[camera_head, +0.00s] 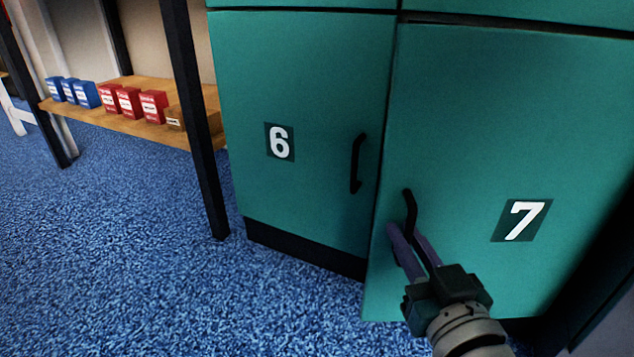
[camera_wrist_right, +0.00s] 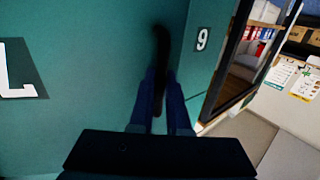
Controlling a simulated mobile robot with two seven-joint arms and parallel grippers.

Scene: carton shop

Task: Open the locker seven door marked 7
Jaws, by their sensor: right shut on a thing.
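The locker seven door (camera_head: 470,120) is a teal panel with a white 7 on a dark label (camera_head: 521,220). Its lower left corner hangs in front of the dark plinth, so it looks slightly ajar. Its black upright handle (camera_head: 409,206) is near its left edge. My right gripper (camera_head: 406,244) is shut on the lower part of this handle. In the right wrist view, which is upside down, the fingers (camera_wrist_right: 160,98) close around the dark handle (camera_wrist_right: 160,50), and part of the 7 label (camera_wrist_right: 20,70) shows at left. My left gripper is not in view.
The locker six door (camera_head: 300,85) stands flush to the left, with its own black handle (camera_head: 356,163). A wooden shelf (camera_head: 150,128) with blue and red boxes is farther left. The blue floor (camera_head: 150,260) in front of locker six is clear.

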